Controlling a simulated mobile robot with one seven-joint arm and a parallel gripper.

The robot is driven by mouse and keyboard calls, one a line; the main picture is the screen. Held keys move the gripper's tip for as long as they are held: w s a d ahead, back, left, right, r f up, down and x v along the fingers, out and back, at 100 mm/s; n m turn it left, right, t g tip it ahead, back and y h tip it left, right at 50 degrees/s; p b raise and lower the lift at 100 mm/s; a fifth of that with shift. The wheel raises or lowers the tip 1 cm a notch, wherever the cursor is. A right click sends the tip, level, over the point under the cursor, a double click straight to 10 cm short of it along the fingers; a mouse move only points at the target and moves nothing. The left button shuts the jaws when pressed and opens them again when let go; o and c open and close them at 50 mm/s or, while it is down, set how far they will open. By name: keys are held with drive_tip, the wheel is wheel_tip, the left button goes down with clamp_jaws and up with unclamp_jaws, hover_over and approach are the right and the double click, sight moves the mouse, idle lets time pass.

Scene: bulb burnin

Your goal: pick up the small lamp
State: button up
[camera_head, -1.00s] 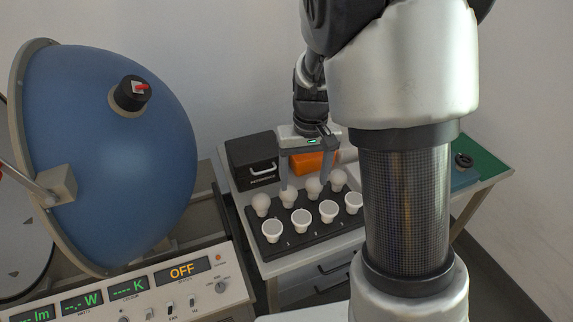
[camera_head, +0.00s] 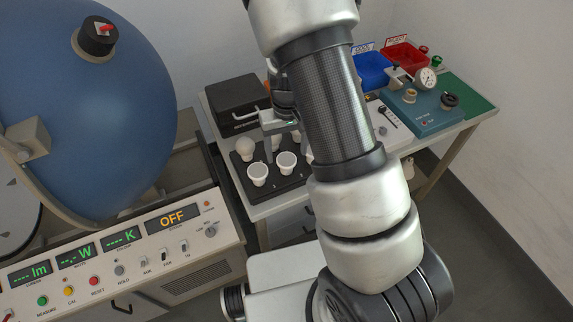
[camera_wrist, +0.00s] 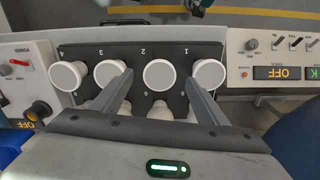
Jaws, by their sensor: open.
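A black rack (camera_head: 288,187) holds two rows of white lamps. In the head view a round bulb (camera_head: 245,149) stands in the back row, and two flat-faced lamps (camera_head: 257,173) (camera_head: 286,162) show in front; my arm hides others. In the wrist view several white disc faces line the numbered row, and one disc lamp (camera_wrist: 167,75) shows between my fingers, near number 2. Other bulbs (camera_wrist: 160,112) lie partly hidden behind my gripper's body. My gripper (camera_wrist: 160,75) is open and empty, pointing down over the rack. I cannot tell which lamp is the small one.
A black case (camera_head: 237,100) stands behind the rack. A blue bin (camera_head: 372,72), a red bin (camera_head: 405,57) and a teal gauge box (camera_head: 425,115) stand to the right. A big blue sphere (camera_head: 90,120) and a control console (camera_head: 120,262) reading OFF are at left.

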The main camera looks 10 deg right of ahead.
sight(287, 160)
wheel_tip(287, 160, down, 6)
drive_tip(key=shift+r, duration=0.25)
drive_tip(key=c, duration=1.2)
